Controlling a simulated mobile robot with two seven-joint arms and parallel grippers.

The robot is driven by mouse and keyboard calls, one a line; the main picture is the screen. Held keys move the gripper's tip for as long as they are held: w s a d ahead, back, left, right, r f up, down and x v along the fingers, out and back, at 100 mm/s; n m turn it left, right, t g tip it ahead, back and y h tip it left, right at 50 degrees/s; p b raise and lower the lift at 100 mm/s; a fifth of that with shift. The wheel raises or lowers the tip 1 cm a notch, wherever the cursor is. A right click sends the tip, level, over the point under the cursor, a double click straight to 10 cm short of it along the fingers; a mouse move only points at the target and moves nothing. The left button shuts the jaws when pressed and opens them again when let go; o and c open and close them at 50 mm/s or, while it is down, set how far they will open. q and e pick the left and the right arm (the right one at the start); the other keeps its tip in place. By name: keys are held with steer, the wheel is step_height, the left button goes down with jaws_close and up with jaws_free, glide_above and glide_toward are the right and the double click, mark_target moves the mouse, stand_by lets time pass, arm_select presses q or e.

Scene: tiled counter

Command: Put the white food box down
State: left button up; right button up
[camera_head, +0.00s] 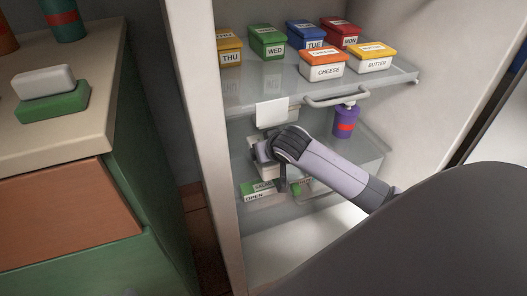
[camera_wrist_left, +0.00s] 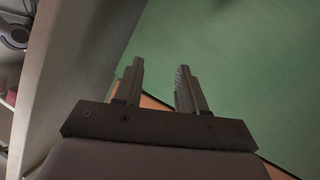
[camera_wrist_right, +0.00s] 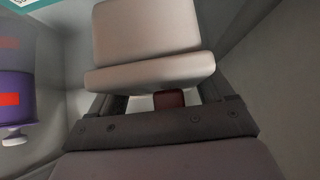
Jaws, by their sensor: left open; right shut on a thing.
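The white food box (camera_wrist_right: 150,30) fills the upper middle of the right wrist view, with its wider pale rim or lid nearest my right gripper (camera_wrist_right: 162,98). The right gripper is shut on it. In the head view my right gripper (camera_head: 268,160) reaches into the fridge below the upper glass shelf, and the wrist mostly covers the held box there. I cannot tell whether the box touches a surface. My left gripper (camera_wrist_left: 160,70) is open and empty, in front of a green cabinet face (camera_wrist_left: 230,60); it is out of the head view.
Several labelled coloured food boxes (camera_head: 325,62) stand on the upper shelf (camera_head: 240,97). A purple bottle (camera_head: 345,121) stands right of my right gripper. A salad container (camera_head: 258,196) lies low in the fridge. A white sheet-like thing (camera_head: 271,112) is under the shelf edge.

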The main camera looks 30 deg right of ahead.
steer(key=w, duration=0.1)
steer(key=w+b, duration=0.1)
steer(key=shift+w+d, duration=0.3)
steer(key=shift+s+f+b, duration=0.15)
steer(key=shift+f+b, duration=0.15)
steer(key=shift+f, duration=0.4)
arm_select(q)
steer(key=shift+w+a+r+t, duration=0.1)
steer(key=shift+a+t, duration=0.3)
steer(key=shift+a, duration=0.05)
steer(key=shift+m, duration=0.3)
arm_select(e)
steer(key=shift+f, duration=0.1)
